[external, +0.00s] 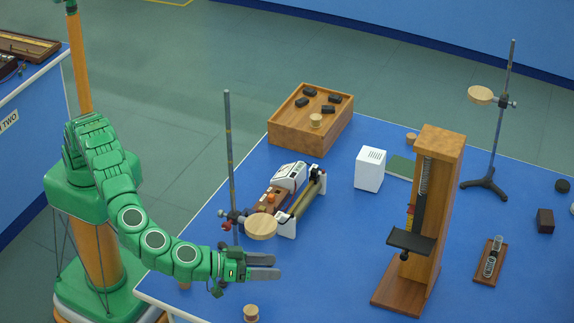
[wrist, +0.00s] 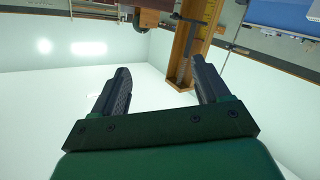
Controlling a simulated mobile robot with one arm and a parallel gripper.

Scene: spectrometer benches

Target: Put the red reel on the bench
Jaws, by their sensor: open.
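I see no reel that is clearly red in either view. Several pale wooden reels show in the external view: one at the near edge of the bench (external: 251,312), one in the wooden tray (external: 315,120), and one behind the tall wooden stand (external: 411,138). The bench (external: 330,270) has a blue top. My gripper (external: 278,266) is above its near left part, just below a round wooden plate on a rod stand in the picture. The fingers are apart with nothing visible between them; they also show in the wrist view (wrist: 160,72).
A rod stand with a round wooden plate (external: 261,227) is close to my gripper. A tall wooden stand (external: 440,190) is to the right, with an instrument (external: 290,178) and a white box (external: 370,169) farther back. The blue top between my gripper and the tall stand is clear.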

